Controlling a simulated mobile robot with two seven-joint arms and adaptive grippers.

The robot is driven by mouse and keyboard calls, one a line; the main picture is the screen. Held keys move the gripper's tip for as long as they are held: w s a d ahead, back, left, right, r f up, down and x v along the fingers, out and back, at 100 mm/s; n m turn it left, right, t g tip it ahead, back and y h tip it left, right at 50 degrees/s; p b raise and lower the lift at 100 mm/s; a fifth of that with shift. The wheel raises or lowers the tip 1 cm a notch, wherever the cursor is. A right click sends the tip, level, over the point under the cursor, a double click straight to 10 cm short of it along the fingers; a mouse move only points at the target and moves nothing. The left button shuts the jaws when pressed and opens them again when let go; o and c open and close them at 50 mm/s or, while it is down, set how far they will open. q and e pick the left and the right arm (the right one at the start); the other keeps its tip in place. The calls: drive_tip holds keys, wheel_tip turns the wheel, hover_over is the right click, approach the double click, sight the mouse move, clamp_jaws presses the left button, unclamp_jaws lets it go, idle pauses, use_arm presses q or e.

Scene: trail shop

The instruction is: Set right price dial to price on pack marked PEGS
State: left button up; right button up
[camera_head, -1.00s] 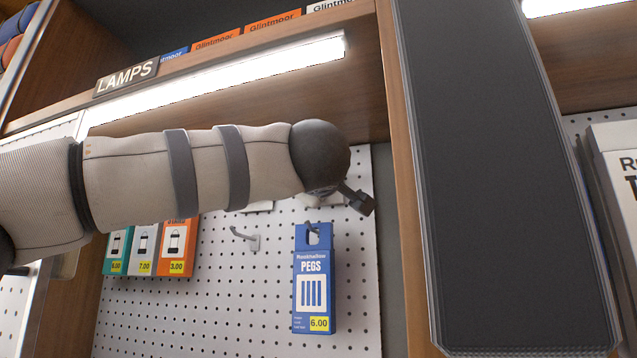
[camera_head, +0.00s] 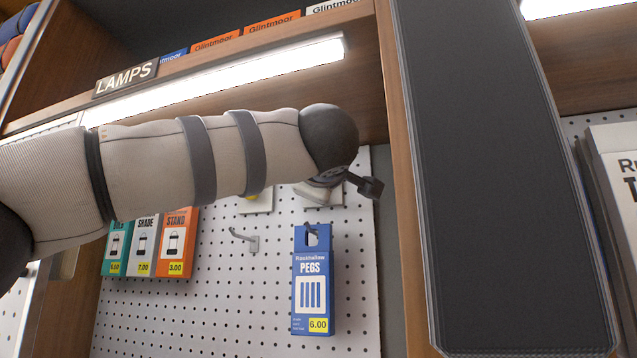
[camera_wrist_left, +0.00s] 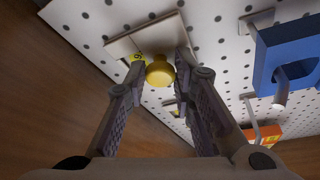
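The blue pack marked PEGS (camera_head: 313,262) hangs on a pegboard hook in the head view; its yellow label reads 6.00. Two pale plates show partly behind my left arm: a left plate (camera_head: 259,203) with a bit of yellow, and a right plate (camera_head: 322,193), mostly covered. In the left wrist view, a yellow knob (camera_wrist_left: 160,72) on a pale plate (camera_wrist_left: 145,38) is between the fingertips of my left gripper (camera_wrist_left: 161,60). The fingers are apart; I cannot tell whether they touch it. A yellow tag (camera_wrist_left: 137,57) beside it is hard to read. My right gripper is out of view.
An empty hook (camera_head: 244,239) is left of the PEGS pack. Several priced packs, including an orange STAND pack (camera_head: 177,243), hang further left. A wooden divider (camera_head: 407,200) and a large dark panel (camera_head: 500,180) stand to the right. A blue hanging object (camera_wrist_left: 285,55) is near the gripper.

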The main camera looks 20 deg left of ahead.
use_arm(q)
drive_tip(key=o, duration=0.3)
